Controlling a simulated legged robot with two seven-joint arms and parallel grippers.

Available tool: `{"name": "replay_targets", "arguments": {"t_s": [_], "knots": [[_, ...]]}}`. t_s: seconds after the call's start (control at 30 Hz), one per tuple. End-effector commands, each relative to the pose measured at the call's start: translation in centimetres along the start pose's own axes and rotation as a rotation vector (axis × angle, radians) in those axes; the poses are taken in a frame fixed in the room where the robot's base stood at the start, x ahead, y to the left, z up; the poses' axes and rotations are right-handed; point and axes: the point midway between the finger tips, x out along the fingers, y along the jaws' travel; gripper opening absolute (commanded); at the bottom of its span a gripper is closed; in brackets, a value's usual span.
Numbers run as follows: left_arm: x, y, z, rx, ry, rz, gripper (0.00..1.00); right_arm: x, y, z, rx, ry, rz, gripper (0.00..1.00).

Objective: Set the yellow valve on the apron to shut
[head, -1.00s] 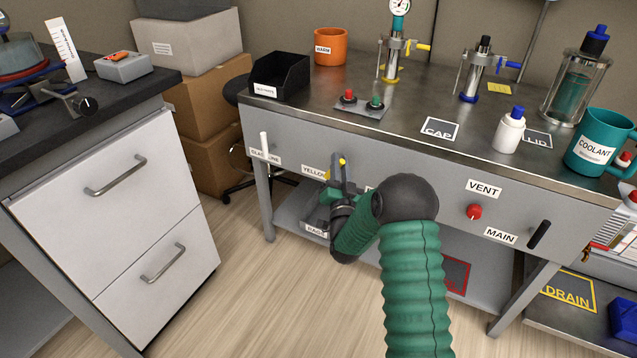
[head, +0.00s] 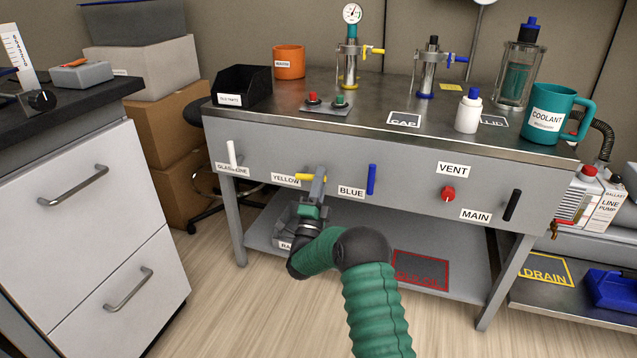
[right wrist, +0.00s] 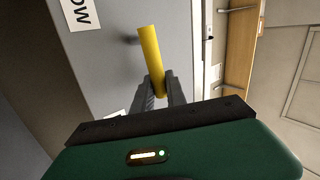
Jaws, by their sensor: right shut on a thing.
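The yellow valve (head: 305,178) is a bar handle on the front apron of the steel bench, right of the YELLOW label (head: 286,179). In the head view its visible part lies about level, pointing left, partly hidden by my gripper. In the right wrist view the yellow bar (right wrist: 150,55) runs between the fingers. My right gripper (head: 317,181) is shut on the bar, with its fingers also in the right wrist view (right wrist: 160,90). My left gripper is not in view.
The blue handle (head: 371,179) stands upright just right of my gripper. The white handle (head: 232,154) and black handle (head: 512,205) are also on the apron, with the red VENT knob (head: 448,194). A grey bin (head: 283,232) sits on the shelf below. Floor in front is clear.

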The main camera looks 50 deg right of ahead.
Motion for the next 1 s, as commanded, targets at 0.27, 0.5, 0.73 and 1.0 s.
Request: {"name": "replay_targets", "arguments": {"t_s": [0.27,0.5,0.73,1.0], "knots": [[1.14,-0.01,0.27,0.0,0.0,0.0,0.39,-0.73,1.1,-0.01,0.083,0.061,0.008,0.0],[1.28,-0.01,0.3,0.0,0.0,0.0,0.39,-0.81,1.22,-0.04,0.107,0.078,0.01,0.0],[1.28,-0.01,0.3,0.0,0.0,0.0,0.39,-0.83,1.28,-0.04,0.108,0.079,0.012,0.0],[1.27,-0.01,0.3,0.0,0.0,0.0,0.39,-0.77,1.19,-0.02,0.108,0.078,0.01,0.39]]}}
